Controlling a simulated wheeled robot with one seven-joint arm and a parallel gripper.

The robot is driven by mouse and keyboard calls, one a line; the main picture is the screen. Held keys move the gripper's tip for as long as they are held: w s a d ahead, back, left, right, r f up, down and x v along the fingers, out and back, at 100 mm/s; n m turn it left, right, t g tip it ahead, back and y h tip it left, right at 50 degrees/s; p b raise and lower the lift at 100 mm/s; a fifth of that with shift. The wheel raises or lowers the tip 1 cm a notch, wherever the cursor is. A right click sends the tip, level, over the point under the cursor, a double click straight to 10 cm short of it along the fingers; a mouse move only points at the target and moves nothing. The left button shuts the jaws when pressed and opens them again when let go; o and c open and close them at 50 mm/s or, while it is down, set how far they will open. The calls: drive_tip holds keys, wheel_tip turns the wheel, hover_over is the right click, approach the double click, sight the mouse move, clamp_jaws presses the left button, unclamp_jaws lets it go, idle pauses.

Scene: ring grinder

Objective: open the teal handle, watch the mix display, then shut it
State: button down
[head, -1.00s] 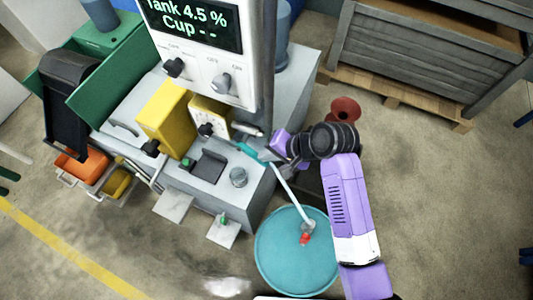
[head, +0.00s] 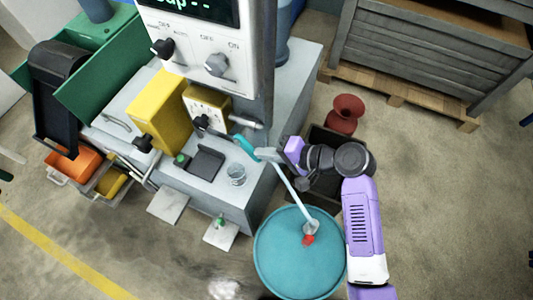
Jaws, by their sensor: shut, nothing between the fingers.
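The teal handle (head: 243,146) sticks out at the right side of the grey machine, below the white control panel. My gripper (head: 266,154) is shut at the handle's right end; whether it touches the handle I cannot tell. The mix display (head: 190,8) is cut off by the top edge of the head view. Only its lower line shows, seemingly "Cup - -" in green on black.
A teal-lidded drum (head: 290,262) with a pale pipe stands in front. A grey crate (head: 430,55) stands on a pallet at the back right.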

drive_tip(key=f+y+b, duration=0.1)
drive_tip(key=b, duration=0.2)
drive_tip(key=a+f+t+y+b, duration=0.1)
drive_tip(key=f+y+b, duration=0.1)
drive_tip(key=b, duration=0.1)
drive_tip(key=shift+w+a, duration=0.1)
drive_tip(key=shift+w, duration=0.05)
drive_tip(key=y+b, duration=0.1)
drive_tip(key=b, duration=0.2)
drive_tip(key=shift+w+a+f+t+y, duration=0.15)
drive_tip(key=shift+a+f+t+y, duration=0.05)
drive_tip(key=shift+a+t+y, duration=0.2)
drive_tip(key=shift+w+a+b, duration=0.1)
drive_tip(key=shift+a+b, duration=0.2)
drive_tip(key=shift+b, duration=0.4)
drive_tip(key=shift+a, duration=0.15)
